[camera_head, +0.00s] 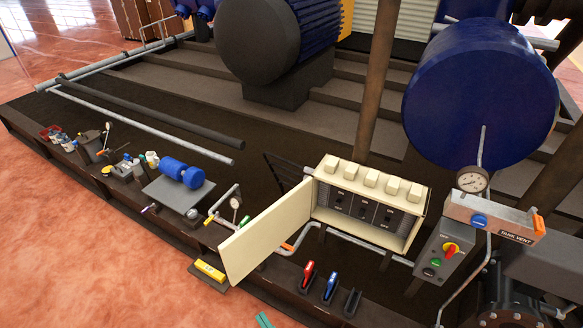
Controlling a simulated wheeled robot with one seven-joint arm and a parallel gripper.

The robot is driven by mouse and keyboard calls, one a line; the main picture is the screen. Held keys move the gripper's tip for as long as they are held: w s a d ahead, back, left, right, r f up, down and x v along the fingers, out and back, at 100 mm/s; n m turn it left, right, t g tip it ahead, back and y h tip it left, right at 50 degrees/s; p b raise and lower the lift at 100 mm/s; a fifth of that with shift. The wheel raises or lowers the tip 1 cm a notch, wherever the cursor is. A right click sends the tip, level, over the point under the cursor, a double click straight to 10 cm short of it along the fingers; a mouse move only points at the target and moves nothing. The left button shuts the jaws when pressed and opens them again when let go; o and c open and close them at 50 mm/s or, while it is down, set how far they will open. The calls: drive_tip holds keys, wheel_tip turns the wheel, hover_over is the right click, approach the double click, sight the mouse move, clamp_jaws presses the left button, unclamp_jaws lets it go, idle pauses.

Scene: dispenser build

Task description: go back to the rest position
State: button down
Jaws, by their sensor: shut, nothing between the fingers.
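My gripper is not recognisable in the head view. A small green piece (264,320) shows at the bottom edge, cut off by the frame, and I cannot tell what it is. A cream control box (326,212) stands on the dark bench with its door (266,234) swung open to the left. Dark switch modules show inside it, and a row of cream blocks sits on its top.
A grey panel (437,262) with a red-yellow knob and a gauge (472,181) stand at right. Red (308,274) and blue (331,286) handled tools stand in front. Small bottles and parts line the bench's left. A brown post (375,85) rises behind the box. Reddish floor is open at lower left.

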drive_tip(key=s+d+m+g+h, duration=0.1)
drive_tip(key=s+d+m+h, duration=0.2)
drive_tip(key=s+h, duration=0.4)
drive_tip(key=s+d+r+m+h, duration=0.1)
drive_tip(key=s+d+m+h, duration=0.2)
drive_tip(key=s+m+h, duration=0.3)
drive_tip(key=s, duration=0.5)
drive_tip(key=shift+s+d+g+h, duration=0.15)
drive_tip(key=shift+s+g+h, duration=0.15)
drive_tip(key=shift+g+h, duration=0.1)
drive_tip(key=shift+w, duration=0.1)
